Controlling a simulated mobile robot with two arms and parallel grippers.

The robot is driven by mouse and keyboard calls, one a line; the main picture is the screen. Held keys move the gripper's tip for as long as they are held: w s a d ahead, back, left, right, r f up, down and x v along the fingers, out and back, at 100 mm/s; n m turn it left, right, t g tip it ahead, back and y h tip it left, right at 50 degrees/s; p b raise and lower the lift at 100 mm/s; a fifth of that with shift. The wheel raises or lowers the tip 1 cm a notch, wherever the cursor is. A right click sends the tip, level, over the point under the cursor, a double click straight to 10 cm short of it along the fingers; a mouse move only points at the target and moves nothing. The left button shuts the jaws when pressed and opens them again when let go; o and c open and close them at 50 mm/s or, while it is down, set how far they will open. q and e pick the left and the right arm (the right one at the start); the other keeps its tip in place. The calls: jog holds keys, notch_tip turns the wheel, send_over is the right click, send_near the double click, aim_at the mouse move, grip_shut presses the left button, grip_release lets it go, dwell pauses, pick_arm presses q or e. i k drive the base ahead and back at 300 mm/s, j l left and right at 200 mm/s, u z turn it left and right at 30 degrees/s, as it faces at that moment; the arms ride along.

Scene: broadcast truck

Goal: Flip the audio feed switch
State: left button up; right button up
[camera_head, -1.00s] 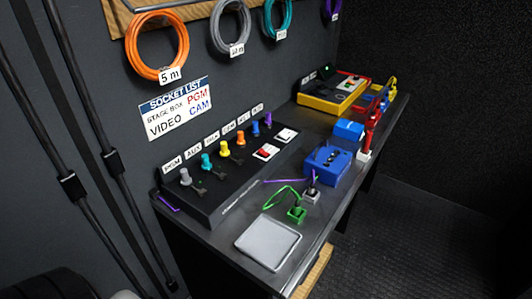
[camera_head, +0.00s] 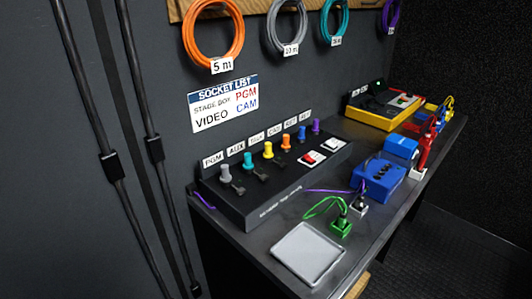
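A black switch panel (camera_head: 262,204) sits on the dark bench against the wall. It carries a row of coloured knobs with labels above them, the first reading PGM and the second AUX. At its right end are two rocker switches: a red one (camera_head: 309,157) on a white plate and a white one (camera_head: 333,144). I cannot read which one is the audio feed switch. Neither of my grippers shows in the head view.
A grey tray (camera_head: 331,262) lies at the bench's near end. A green cable plug (camera_head: 341,227), a blue box (camera_head: 378,179) and a yellow device (camera_head: 384,107) stand along the bench. Coiled cables, including an orange one (camera_head: 213,29), hang above. Floor at right is clear.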

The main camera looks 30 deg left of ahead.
aim_at(307, 157)
jog(key=i+l+u, duration=0.15)
jog(key=u, duration=0.25)
jog(key=i+l+u, duration=0.1)
jog(key=l+u, duration=0.25)
jog(key=i+l+u, duration=0.1)
jog(key=u, duration=0.3)
jog(key=l+u, duration=0.4)
